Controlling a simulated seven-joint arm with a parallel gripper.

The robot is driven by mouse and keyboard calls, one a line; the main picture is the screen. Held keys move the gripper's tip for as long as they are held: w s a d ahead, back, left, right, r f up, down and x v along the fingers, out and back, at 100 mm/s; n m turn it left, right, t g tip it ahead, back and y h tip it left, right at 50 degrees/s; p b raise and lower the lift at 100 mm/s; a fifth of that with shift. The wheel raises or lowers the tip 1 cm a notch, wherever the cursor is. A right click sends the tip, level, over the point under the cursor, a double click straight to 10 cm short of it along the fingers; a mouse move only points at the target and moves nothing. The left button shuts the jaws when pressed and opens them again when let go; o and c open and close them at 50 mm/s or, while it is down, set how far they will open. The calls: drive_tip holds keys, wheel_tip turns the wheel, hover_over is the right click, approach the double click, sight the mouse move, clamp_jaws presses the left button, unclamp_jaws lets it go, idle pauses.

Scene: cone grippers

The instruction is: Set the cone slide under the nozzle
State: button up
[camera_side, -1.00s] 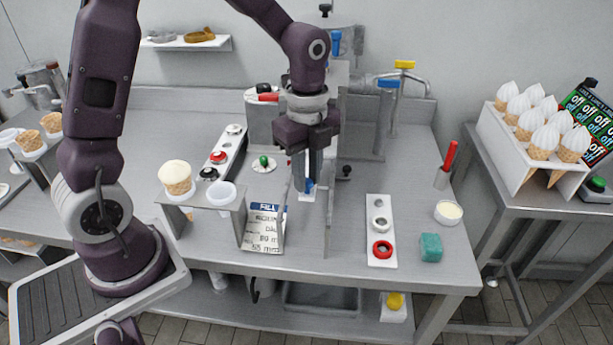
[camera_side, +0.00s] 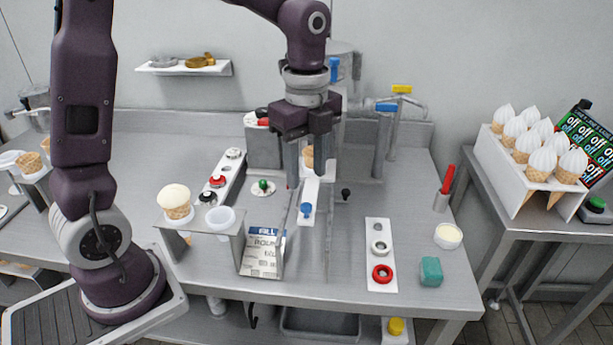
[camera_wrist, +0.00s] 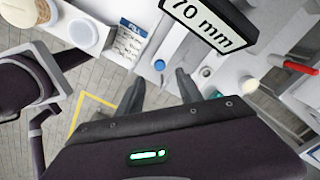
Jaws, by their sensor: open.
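The cone slide, a white strip with a blue knob (camera_side: 306,209) at its front end, lies on the steel table and runs back between two upright panels. A waffle cone (camera_side: 308,157) shows at its back end, partly hidden by my fingers. My gripper (camera_side: 307,180) is open and empty, pointing down above the slide, with its fingertips higher than the knob. In the wrist view the blue knob (camera_wrist: 159,65) lies just beyond my open fingertips. The nozzle is hidden or not clear behind my gripper.
A cone with a cream top (camera_side: 174,198) and a white cup (camera_side: 220,217) stand in a rack at left. The FILL card (camera_side: 262,252) is beside the slide. A ring strip (camera_side: 381,248) and green sponge (camera_side: 431,271) are at right. A 70 mm display (camera_wrist: 207,23) shows in the wrist view.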

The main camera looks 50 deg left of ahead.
sight(307, 205)
drive_tip(key=d+y, duration=0.3)
drive_tip(key=shift+s+f, duration=0.15)
drive_tip(key=shift+f, duration=0.25)
drive_tip(key=shift+y, duration=0.8)
drive_tip(key=x, duration=0.6)
drive_tip(key=shift+f, duration=0.4)
clamp_jaws()
drive_tip(key=shift+w, duration=0.2)
